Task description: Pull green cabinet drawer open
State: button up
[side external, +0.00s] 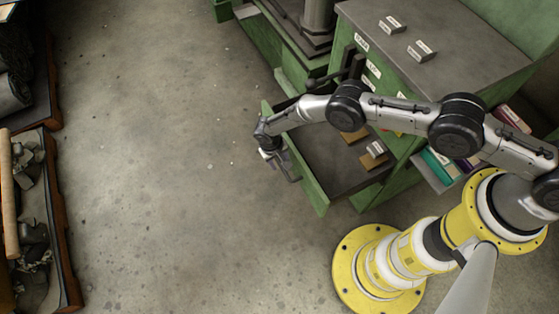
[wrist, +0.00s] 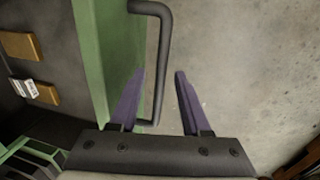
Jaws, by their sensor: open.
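The green cabinet (side external: 400,180) stands in the upper right of the side view. One of its drawers (side external: 318,192) is out of the body, with its grey inside showing. The drawer's green front also shows in the wrist view (wrist: 108,60). A dark bar handle (wrist: 164,50) sticks out from that front. My gripper (side external: 284,169) is beside the outer face of the drawer front. In the wrist view my gripper's purple fingers (wrist: 160,73) are apart, with the handle bar between them in the picture. I cannot tell whether either finger touches it.
Small brown blocks (wrist: 20,46) lie inside the drawer. Labelled metal blocks (side external: 421,51) lie on the cabinet top. Bins of scrap (side external: 35,220) line the left edge. The concrete floor (side external: 170,150) between is clear. A yellow base is mine.

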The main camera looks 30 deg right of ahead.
jog(key=shift+r, duration=0.1)
notch_tip(320, 180, up, 13)
jog(key=a, duration=0.2)
jog(key=shift+a+r, duration=0.2)
jog(key=shift+a, duration=0.1)
dwell(0.4)
